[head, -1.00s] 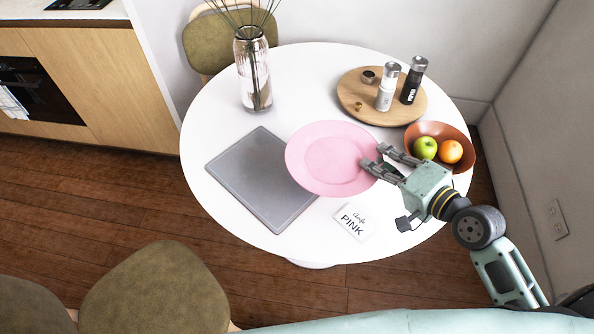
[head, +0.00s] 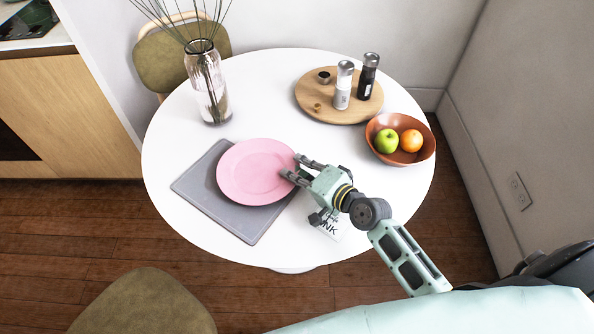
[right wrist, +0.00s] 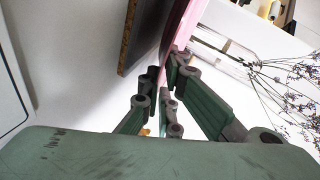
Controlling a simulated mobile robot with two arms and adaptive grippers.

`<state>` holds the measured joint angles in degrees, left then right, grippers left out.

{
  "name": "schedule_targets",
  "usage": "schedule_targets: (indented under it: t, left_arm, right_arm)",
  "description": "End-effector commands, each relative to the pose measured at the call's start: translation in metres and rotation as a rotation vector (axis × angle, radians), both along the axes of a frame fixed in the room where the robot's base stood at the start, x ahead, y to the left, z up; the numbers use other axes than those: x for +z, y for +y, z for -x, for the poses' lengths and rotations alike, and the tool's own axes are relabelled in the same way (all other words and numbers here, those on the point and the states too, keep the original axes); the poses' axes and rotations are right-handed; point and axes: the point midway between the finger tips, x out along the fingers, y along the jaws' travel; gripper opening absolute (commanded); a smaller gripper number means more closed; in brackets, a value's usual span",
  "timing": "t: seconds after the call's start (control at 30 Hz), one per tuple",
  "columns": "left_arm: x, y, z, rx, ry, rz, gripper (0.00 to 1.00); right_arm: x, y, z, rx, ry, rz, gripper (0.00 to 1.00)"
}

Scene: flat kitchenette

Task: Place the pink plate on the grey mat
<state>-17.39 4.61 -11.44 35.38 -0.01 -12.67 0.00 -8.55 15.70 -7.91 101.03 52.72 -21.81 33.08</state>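The pink plate (head: 252,172) is over the upper right part of the grey mat (head: 238,225) in the head view, its right side reaching past the mat's edge. My right gripper (head: 293,168) is shut on the plate's right rim. In the right wrist view the plate (right wrist: 182,28) shows nearly edge-on between the fingers (right wrist: 168,85). The mat (right wrist: 143,38) shows beside it there, and the plate appears slightly above it. The plate hides part of the mat. My left gripper is not in view.
A glass vase (head: 208,90) with stems stands behind the mat. A round wooden board (head: 325,108) with shakers and a brown bowl (head: 372,142) of fruit are at the back right. The table's (head: 165,160) left side is clear.

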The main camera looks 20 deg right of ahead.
Motion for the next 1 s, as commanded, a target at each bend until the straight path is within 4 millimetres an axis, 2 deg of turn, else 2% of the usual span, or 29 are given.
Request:
schedule_targets:
  t: [0.43, 0.57, 0.93, 1.0]
  left_arm:
    - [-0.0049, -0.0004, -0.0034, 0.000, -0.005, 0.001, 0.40]
    - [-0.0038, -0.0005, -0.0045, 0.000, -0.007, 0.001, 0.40]
    - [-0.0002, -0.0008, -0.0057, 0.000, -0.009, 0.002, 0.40]
    - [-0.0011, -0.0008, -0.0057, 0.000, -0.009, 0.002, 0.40]
  right_arm:
    - [-0.0074, -0.0004, -0.0009, -0.002, -0.006, -0.003, 0.00]
    - [-0.0084, -0.0005, -0.0001, -0.001, -0.001, 0.000, 0.12]
    - [-0.0045, -0.0005, 0.0000, -0.001, -0.001, 0.000, 0.12]
    - [-0.0048, -0.0033, 0.0055, -0.001, 0.000, 0.001, 0.12]
